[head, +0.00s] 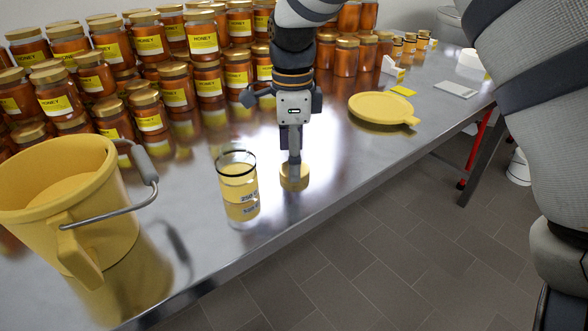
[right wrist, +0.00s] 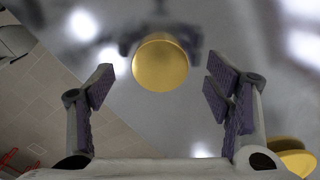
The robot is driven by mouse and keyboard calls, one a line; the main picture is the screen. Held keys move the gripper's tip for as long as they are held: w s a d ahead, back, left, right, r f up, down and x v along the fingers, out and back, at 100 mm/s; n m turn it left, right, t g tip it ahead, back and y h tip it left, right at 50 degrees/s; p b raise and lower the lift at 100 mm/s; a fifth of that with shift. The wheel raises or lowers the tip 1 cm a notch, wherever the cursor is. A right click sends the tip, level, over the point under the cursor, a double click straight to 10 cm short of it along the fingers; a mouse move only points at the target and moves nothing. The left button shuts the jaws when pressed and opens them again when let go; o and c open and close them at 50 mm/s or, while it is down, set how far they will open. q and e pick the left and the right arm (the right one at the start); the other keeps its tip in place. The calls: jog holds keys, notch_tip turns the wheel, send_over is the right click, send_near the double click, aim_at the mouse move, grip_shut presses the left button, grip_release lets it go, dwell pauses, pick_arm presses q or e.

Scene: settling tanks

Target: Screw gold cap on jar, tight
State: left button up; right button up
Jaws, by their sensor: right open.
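The gold cap (head: 294,183) lies on the shiny metal table near its front edge. In the right wrist view the gold cap (right wrist: 160,64) is a plain round disc, centred between the fingers and beyond their tips. An open clear glass jar (head: 238,180) with a dark rim stands upright just left of the cap; it looks yellowish inside and carries a 250 marking. My right gripper (head: 293,160) points down over the cap. Its fingers are spread and empty in the right wrist view (right wrist: 157,80). My left gripper is not in view.
A yellow bucket (head: 60,200) with a metal handle stands at left. Several rows of gold-lidded honey jars (head: 150,40) fill the back. A yellow round lid-like disc (head: 382,108) lies at right. The table's front edge is close to the jar and cap.

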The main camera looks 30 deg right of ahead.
notch_tip(320, 180, down, 2)
dwell(0.4)
jog(key=c, duration=0.8)
jog(key=shift+c, duration=0.3)
